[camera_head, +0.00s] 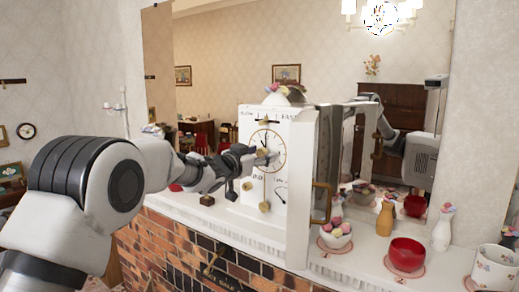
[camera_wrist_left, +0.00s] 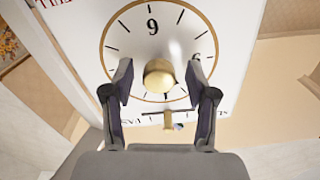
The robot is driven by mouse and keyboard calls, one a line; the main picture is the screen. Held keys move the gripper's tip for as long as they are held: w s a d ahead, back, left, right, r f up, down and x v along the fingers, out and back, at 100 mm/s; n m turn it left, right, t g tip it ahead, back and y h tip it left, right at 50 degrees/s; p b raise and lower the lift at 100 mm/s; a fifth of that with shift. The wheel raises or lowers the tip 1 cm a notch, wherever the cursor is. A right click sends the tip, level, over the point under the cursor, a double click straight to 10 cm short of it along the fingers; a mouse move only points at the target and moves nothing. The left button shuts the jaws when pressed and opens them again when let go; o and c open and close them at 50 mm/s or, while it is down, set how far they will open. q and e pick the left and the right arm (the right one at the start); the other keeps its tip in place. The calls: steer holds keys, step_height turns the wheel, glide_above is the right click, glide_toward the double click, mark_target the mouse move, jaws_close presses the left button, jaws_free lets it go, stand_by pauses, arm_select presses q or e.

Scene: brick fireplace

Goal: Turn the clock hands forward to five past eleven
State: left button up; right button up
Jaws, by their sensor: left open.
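The white clock (camera_head: 253,118) stands on the mantel with its gold-ringed dial (camera_head: 284,147) facing out. In the head view thin dark hands show near the top of the dial; their exact reading is too small to tell. My left gripper (camera_head: 262,158) is in front of the dial and covers part of it. In the left wrist view the gripper (camera_wrist_left: 160,82) is open, its fingers on either side of a round gold knob (camera_wrist_left: 159,76) in front of the dial, with gaps at both sides. The dial is turned there, with the 9 at the top. My right gripper is not in view.
A panel with a brass handle (camera_head: 321,203) stands at the clock's right side, like an opened door. A mirror is behind.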

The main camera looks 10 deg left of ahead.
arm_select(q)
steer(key=shift+s+d+r, duration=0.15)
steer(key=shift+s+r, duration=0.1)
steer(key=shift+s, duration=0.15)
steer(key=shift+c, duration=0.4)
steer(key=shift+a+f, duration=0.1)
steer(key=shift+a, duration=0.15)
jaws_close()
steer(key=shift+f+m, duration=0.1)
steer(key=shift+m, duration=0.2)
steer(key=shift+d+m+b, duration=0.1)
steer(key=shift+m+b, duration=0.75)
steer(key=shift+m, duration=0.25)
steer(key=shift+m+b, duration=0.65)
steer(key=shift+m, duration=0.95)
